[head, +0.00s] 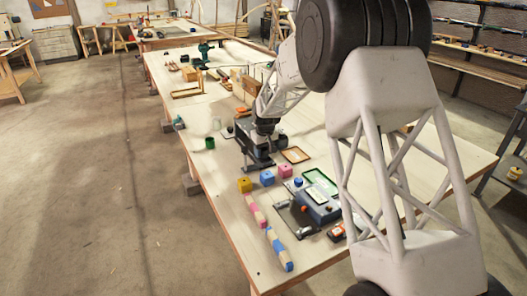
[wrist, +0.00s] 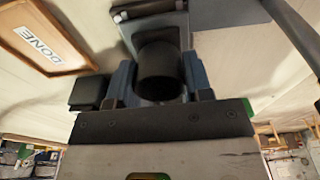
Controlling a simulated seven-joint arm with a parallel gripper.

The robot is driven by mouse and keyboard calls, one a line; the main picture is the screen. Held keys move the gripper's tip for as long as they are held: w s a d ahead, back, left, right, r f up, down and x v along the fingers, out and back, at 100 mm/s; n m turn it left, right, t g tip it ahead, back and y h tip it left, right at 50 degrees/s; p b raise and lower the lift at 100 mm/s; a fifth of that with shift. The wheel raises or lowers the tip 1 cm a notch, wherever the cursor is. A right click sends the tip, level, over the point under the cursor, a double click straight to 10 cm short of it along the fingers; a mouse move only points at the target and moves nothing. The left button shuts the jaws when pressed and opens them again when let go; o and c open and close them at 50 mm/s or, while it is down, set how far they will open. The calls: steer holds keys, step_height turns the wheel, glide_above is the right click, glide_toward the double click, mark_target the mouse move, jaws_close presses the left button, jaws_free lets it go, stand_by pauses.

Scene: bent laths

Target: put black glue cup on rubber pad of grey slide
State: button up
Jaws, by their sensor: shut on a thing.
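In the wrist view my gripper (wrist: 160,88) is shut on the black glue cup (wrist: 160,72), a dark round cup between its two blue-grey fingers. In the head view my gripper (head: 263,140) is low over a dark grey fixture (head: 258,163), which looks like the grey slide; the cup is too small and hidden to make out there. In the wrist view a grey plate (wrist: 178,20) with a dark bar lies beyond the cup. A black square block (wrist: 88,93) shows left of the fingers. I cannot tell whether the cup touches the slide, or which dark part is the rubber pad.
A wood-framed DONE board (wrist: 42,38) lies beside the fixture, also in the head view (head: 295,155). Yellow (head: 245,185), blue (head: 267,177) and pink (head: 285,171) blocks stand nearer. A blue-grey device (head: 318,206) sits nearer right. A green cup (head: 210,143) stands near the left edge.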

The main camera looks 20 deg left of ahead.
mark_target(265, 158)
steer(key=shift+f, duration=0.1)
steer(key=o, duration=0.9)
step_height(265, 158, up, 12)
steer(key=s+d, duration=0.1)
stand_by(0.4)
stand_by(0.3)
stand_by(0.5)
